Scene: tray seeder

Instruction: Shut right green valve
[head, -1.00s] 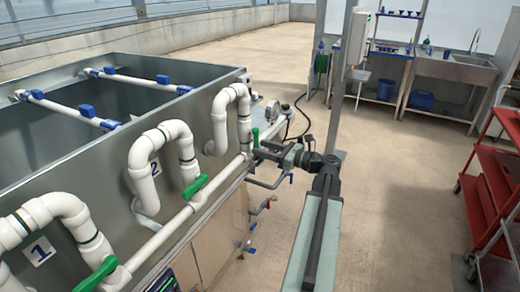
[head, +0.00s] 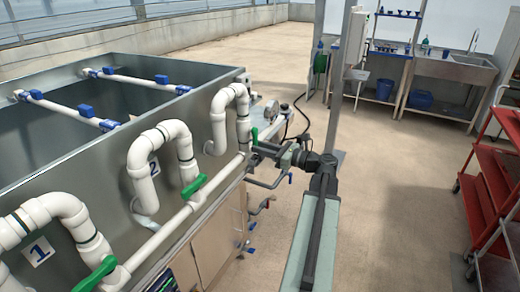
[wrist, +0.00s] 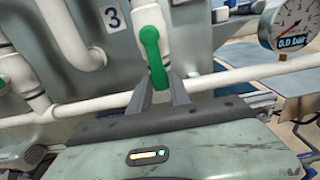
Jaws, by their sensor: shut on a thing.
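The right green valve handle (head: 254,136) is at the far end of the white pipe along the tank's front.
Two other green handles, the middle one (head: 195,187) and the near one (head: 95,273), lie along the pipe. A pressure gauge (wrist: 288,25) reading 0.0 bar is right of the valve. A red cart (head: 490,185) stands at right; floor between is clear.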

